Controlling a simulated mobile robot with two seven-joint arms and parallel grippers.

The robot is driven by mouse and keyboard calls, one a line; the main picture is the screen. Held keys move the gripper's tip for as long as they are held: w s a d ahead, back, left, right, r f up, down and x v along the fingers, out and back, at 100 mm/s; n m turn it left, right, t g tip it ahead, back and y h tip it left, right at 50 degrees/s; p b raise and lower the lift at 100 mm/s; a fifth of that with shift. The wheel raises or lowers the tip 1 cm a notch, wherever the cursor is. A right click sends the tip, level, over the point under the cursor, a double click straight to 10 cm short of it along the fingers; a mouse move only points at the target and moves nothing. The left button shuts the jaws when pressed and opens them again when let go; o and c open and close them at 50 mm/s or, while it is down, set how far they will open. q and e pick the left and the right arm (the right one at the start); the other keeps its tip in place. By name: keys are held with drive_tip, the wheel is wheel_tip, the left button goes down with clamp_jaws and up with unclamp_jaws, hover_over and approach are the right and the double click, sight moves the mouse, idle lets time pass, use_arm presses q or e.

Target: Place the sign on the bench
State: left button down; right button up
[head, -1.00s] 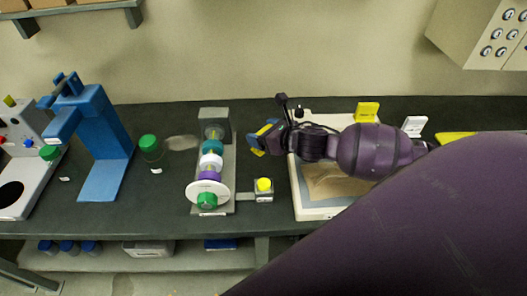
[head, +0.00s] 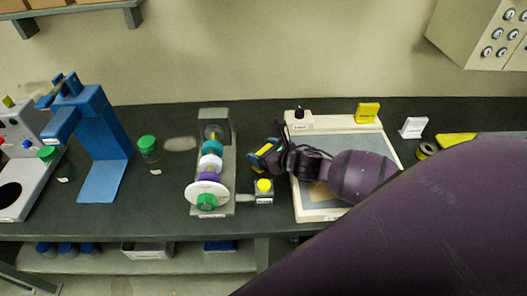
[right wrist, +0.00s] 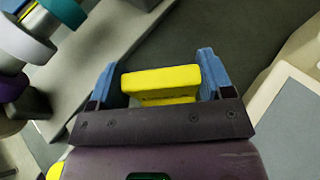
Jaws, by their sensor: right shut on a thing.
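A yellow sign (right wrist: 160,82) is held between the blue fingers of my right gripper (right wrist: 158,78) in the right wrist view. In the head view my right gripper (head: 264,155) is over the dark bench (head: 150,205), between the grey screw expeller and the pale framed device. Only a little yellow shows between its fingers there. I cannot tell whether the sign touches the bench. Another yellow sign (head: 368,112) stands at the back of the pale device, and a white sign (head: 412,127) stands to its right. My left gripper is not in view.
The screw expeller (head: 210,165) with coloured rings is just left of my right gripper. A yellow-topped button box (head: 264,190) is in front of it. The pale device (head: 305,205) is to the right. A green-capped jar (head: 149,148) and a blue stand (head: 105,135) are farther left.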

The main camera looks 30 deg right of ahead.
drive_tip(key=shift+f, duration=0.15)
drive_tip(key=o, duration=0.9)
drive_tip(key=shift+s+d+r, duration=0.1)
drive_tip(key=shift+s+r, duration=0.05)
drive_tip(key=shift+r, duration=0.1)
drive_tip(key=v, duration=1.1)
drive_tip(key=shift+s+r, duration=0.1)
drive_tip(key=shift+s, duration=0.25)
